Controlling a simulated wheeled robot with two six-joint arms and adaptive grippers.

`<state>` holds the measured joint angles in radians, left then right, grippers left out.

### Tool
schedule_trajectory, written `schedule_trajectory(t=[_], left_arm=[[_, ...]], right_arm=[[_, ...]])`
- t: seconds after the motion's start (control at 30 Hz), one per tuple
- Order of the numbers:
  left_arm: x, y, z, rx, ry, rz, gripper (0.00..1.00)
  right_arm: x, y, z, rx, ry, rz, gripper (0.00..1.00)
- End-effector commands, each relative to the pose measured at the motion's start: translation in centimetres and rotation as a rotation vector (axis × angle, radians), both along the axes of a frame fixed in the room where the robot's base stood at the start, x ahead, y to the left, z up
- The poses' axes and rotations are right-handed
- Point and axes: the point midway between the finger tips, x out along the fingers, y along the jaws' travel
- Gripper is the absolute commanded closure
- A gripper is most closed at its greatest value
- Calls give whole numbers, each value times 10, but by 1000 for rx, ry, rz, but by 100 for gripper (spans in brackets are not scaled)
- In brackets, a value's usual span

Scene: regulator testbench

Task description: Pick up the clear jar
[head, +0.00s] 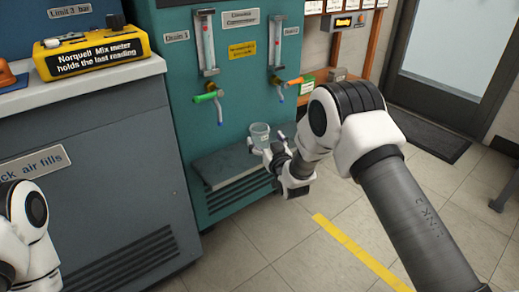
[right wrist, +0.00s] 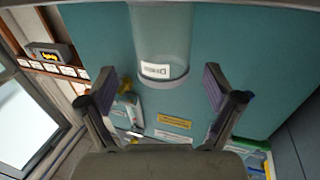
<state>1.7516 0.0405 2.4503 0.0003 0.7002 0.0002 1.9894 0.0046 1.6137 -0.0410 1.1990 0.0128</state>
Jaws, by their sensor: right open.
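The clear jar (head: 260,134) is upright at the right end of a grey ledge on the teal cabinet. In the right wrist view the clear jar (right wrist: 162,40) appears upside down, with a small white label. My right gripper (head: 269,146) is at the jar's near side, and its fingers partly hide the jar's lower part. In the right wrist view my right gripper (right wrist: 159,90) is open, with the jar centred beyond the gap and a finger to each side. I see no finger touching it. Only part of my left arm shows; its gripper is out of view.
The grey ledge (head: 225,166) juts from the teal cabinet (head: 170,85). Above it are taps with a green handle (head: 205,97) and an orange handle (head: 294,82). A grey counter with a yellow meter (head: 92,52) stands left. Open tiled floor lies right.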

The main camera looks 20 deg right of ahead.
Motion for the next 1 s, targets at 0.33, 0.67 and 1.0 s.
schedule_trajectory(t=[0.33,0.67,1.0], left_arm=[[2,1,-31,1,-4,7,60],[2,1,-30,1,-4,7,60],[1,1,-29,1,-4,7,60]], right_arm=[[44,5,-3,0,2,0,9],[43,5,-3,0,4,0,76],[43,5,-2,0,3,0,76]])
